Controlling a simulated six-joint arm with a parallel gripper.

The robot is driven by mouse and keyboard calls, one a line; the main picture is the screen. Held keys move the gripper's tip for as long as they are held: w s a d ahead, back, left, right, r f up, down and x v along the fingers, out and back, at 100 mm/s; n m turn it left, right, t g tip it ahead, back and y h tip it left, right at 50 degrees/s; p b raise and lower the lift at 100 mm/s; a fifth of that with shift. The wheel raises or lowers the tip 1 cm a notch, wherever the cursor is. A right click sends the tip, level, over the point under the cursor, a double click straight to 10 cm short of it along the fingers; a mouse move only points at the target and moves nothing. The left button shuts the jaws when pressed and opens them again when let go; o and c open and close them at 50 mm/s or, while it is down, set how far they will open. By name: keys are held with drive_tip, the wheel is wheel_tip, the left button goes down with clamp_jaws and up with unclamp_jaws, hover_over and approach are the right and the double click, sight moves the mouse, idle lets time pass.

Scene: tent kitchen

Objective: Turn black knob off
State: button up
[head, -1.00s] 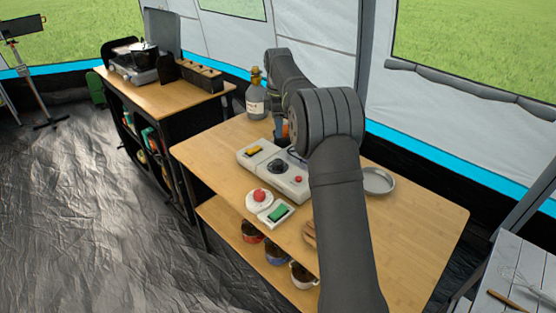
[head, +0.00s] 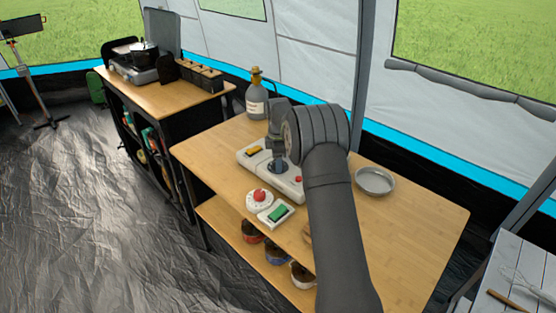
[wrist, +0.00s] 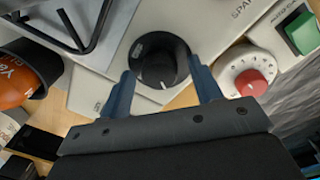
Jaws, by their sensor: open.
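The black knob (wrist: 158,62) is a round dial with a white pointer line, set on a pale control panel (wrist: 125,45). In the wrist view my gripper (wrist: 162,88) is open, with one blue finger on each side of the knob's near part. I cannot tell whether the fingers touch it. In the head view my gripper (head: 276,163) points down over the middle of the panel (head: 252,163), and my arm hides most of the knob there.
A red knob on a white round base (head: 259,198) and a green switch (head: 278,213) sit in front of the panel. A bottle (head: 256,98) stands behind, a metal dish (head: 375,181) to the right. The table's right part (head: 425,215) is clear.

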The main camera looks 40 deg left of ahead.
drive_tip(key=c, duration=1)
